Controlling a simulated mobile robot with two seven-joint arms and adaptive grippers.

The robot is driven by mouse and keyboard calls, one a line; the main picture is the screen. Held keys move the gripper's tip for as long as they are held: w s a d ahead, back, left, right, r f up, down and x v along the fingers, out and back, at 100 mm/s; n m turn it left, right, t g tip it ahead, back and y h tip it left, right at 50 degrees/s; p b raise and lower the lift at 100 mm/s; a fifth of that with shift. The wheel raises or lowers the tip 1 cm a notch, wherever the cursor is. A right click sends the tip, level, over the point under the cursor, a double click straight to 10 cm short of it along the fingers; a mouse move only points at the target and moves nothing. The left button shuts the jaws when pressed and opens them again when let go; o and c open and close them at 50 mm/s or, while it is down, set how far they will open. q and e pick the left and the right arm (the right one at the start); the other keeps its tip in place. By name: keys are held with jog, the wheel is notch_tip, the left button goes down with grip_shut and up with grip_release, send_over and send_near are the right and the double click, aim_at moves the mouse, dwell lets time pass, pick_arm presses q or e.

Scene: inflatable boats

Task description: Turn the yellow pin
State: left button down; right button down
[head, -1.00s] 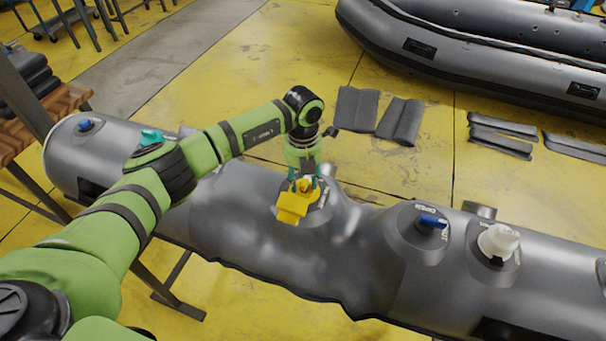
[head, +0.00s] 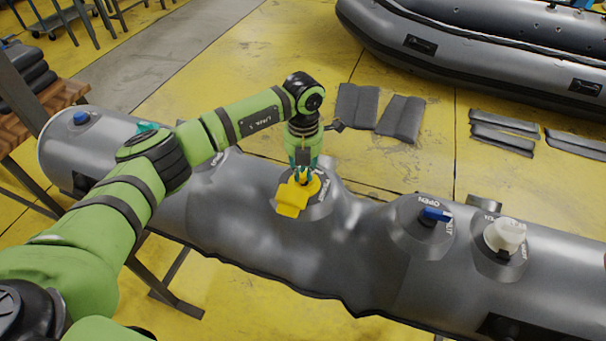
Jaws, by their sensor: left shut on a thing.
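The yellow pin (head: 293,199) sits on a round grey valve base on the grey inflatable tube (head: 240,225). Its broad yellow flap points toward the front left of the valve. My left gripper (head: 302,176) comes down from above and is shut on the yellow pin; its teal fingertips partly hide the pin's top. Lettering on the valve base is partly covered. My right gripper is not in the head view.
A blue pin (head: 436,214) and a white cap (head: 505,236) stand on the tube to the right. Another blue cap (head: 81,118) is at the left end. Grey pads (head: 400,120) lie on the yellow floor behind. A grey boat (head: 480,50) fills the back right.

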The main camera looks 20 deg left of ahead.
pick_arm(q)
jog(key=m+b, duration=0.8)
jog(key=b, duration=0.1)
jog(key=shift+w+d+f, duration=0.1)
jog(key=shift+d+f, duration=0.1)
jog(key=m+b, duration=0.2)
jog(key=m, duration=0.1)
jog(key=shift+r+m, duration=0.1)
jog(key=shift+m, duration=0.3)
jog(key=shift+d+r+m+b, duration=0.15)
jog(key=shift+m+b, duration=0.9)
jog(key=shift+m, duration=0.85)
jog(key=c, duration=1.1)
grip_release()
jog(key=shift+c, duration=0.2)
